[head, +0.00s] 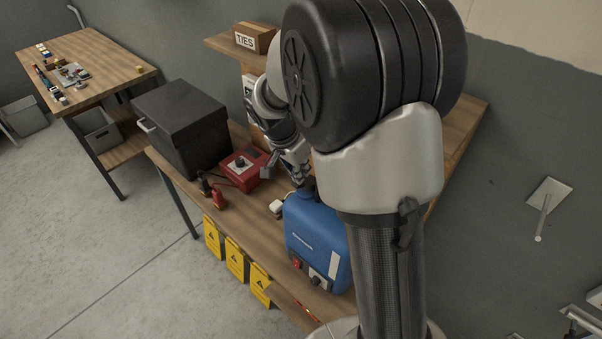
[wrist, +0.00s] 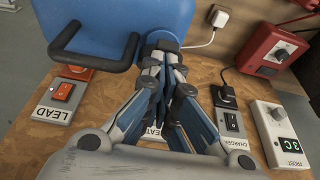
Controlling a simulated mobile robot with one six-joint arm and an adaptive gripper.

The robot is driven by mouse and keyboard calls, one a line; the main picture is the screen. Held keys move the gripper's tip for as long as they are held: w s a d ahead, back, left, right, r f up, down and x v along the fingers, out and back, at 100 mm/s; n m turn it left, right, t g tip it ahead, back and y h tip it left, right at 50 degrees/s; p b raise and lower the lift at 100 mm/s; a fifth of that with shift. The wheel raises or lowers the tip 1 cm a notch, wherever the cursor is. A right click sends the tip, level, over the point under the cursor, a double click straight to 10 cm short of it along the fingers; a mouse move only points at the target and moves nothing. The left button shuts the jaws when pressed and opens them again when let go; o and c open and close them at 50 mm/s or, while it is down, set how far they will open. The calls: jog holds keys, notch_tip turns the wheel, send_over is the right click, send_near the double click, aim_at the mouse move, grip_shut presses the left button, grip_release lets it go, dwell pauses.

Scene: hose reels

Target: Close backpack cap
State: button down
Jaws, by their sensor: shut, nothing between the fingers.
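The blue backpack (head: 313,232) stands on the wooden bench in the head view, partly hidden behind my arm. In the wrist view the backpack (wrist: 160,14) fills the top left, with a black handle (wrist: 90,58) on it. My gripper (head: 300,180) is over the backpack's top edge. In the wrist view my gripper (wrist: 163,62) has its fingers together and empty. A small black piece (wrist: 163,44) shows at the fingertips against the blue body; I cannot tell whether it is the cap or whether it is touched.
A red box (head: 241,168) and a black case (head: 182,125) stand left of the backpack. In the wrist view, a LEAD switch (wrist: 62,92), a charger switch (wrist: 232,122) and a FROST display (wrist: 279,135) sit near my gripper. A white plug (wrist: 219,18) is behind.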

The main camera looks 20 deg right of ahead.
aim_at(295, 183)
jog(key=shift+a+f+b, duration=0.15)
jog(key=shift+f+b, duration=0.05)
jog(key=shift+b, duration=0.45)
jog(key=a+f+h+b, duration=0.1)
jog(key=b, duration=0.3)
jog(key=f+t+h+b, duration=0.1)
jog(key=b, duration=0.4)
jog(key=shift+s+a, duration=0.35)
jog(key=h+b, duration=0.1)
jog(key=b, duration=0.1)
jog(key=f+b, duration=0.1)
jog(key=b, duration=0.2)
jog(key=shift+s+a+t+h, duration=0.2)
jog(key=shift+a+t+h, duration=0.1)
jog(key=shift+a+h, duration=0.1)
jog(key=shift+a+b, duration=0.1)
jog(key=shift+b, duration=0.45)
jog(key=shift+s+a+f+b, duration=0.15)
jog(key=shift+a+f+b, duration=0.05)
jog(key=shift+b, duration=0.6)
jog(key=shift+d+r, duration=0.1)
